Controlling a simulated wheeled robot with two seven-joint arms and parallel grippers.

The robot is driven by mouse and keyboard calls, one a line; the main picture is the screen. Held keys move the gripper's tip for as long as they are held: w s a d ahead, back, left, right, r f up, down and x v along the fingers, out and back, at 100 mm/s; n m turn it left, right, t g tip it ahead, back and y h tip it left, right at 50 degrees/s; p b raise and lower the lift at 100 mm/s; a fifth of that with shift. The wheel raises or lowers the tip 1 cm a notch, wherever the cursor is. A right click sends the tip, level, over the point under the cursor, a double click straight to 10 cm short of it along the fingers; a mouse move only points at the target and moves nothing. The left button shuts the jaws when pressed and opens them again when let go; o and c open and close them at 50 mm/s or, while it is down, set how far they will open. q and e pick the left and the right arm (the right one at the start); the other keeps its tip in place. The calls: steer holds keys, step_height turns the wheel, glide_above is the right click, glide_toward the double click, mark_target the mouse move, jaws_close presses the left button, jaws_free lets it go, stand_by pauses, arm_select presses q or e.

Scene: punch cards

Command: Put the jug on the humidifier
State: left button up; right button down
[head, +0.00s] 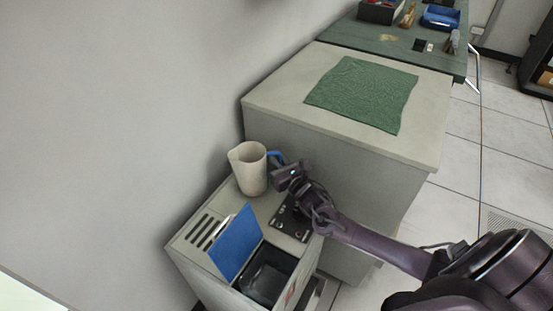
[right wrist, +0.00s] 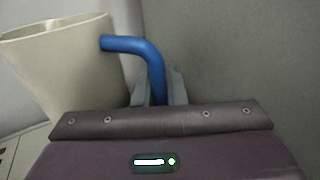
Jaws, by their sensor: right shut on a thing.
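The jug (head: 250,170) is cream with a blue handle. It is upright at the back of the humidifier (head: 180,246), a pale box with slots, a control panel and an open blue lid. I cannot tell whether the jug's base touches the top. My right gripper (head: 278,160) is at the jug's right side, shut on the blue handle. In the right wrist view the jug (right wrist: 65,62) is at the left and its handle (right wrist: 135,47) runs down between the fingers (right wrist: 158,90). My left gripper is not in view.
A taller pale cabinet (head: 300,125) with a green cloth (head: 365,92) stands right behind the humidifier. The open blue lid (head: 236,243) stands up beside a dark opening (head: 268,275). A wall is at the left. A green bench (head: 385,42) with tools is farther back.

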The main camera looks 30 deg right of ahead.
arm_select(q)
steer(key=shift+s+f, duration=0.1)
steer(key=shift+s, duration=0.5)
arm_select(e)
steer(key=c, duration=1.5)
jaws_free()
steer(key=s, duration=1.2)
steer(key=shift+d+r+p, duration=0.1)
steer(key=shift+d+p, duration=0.1)
steer(key=shift+p, duration=0.15)
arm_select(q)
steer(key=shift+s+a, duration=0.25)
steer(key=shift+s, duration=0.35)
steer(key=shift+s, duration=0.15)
arm_select(e)
steer(key=shift+s, duration=0.15)
